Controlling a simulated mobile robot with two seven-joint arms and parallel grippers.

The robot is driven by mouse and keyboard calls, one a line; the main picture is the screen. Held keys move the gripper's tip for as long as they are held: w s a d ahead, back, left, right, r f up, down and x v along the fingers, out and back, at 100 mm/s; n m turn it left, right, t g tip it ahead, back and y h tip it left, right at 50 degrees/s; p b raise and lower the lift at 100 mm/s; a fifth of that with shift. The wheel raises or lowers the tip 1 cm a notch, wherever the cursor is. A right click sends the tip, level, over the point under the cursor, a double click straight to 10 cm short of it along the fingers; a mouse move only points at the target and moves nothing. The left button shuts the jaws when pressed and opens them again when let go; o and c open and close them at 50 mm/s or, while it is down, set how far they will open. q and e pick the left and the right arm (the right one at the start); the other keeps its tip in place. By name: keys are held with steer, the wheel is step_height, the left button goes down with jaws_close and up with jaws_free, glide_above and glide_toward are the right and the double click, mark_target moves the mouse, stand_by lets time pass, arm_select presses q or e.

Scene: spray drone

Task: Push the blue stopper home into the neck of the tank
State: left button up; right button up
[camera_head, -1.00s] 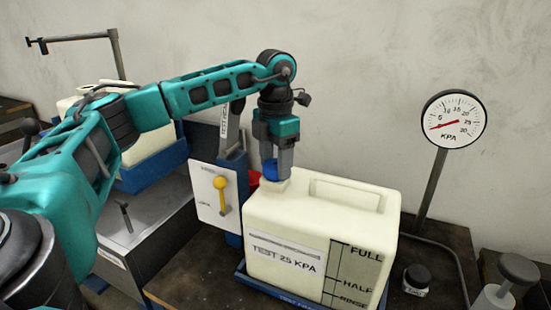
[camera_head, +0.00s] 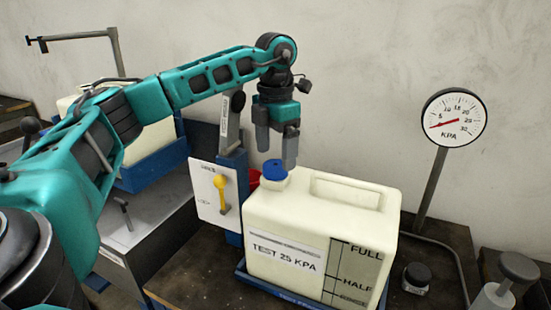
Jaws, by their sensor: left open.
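The cream tank (camera_head: 300,213) stands in a blue tray on the bench, labelled "TEST 25 KPA". The blue stopper (camera_head: 274,169) sits at the neck (camera_head: 274,183) on the tank's back left corner. How deep it is seated I cannot tell exactly; its blue top shows above the neck. My left gripper (camera_head: 276,158) is open and empty, its grey fingers pointing down just above and around the stopper's height, apparently clear of it. My right gripper is not in view.
A pressure gauge (camera_head: 454,117) on a post stands to the right, its needle near the low end. A yellow lever (camera_head: 220,195) on a white panel is left of the tank. A black knob (camera_head: 417,277) and a grey-capped pump (camera_head: 510,275) are at the right. Another cream tank (camera_head: 150,147) stands behind my arm.

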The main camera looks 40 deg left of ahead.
mark_target(276, 165)
arm_select(q)
step_height(276, 165, up, 10)
steer(key=p, duration=0.1)
steer(key=shift+p, duration=0.4)
steer(key=shift+d+f, duration=0.1)
stand_by(0.4)
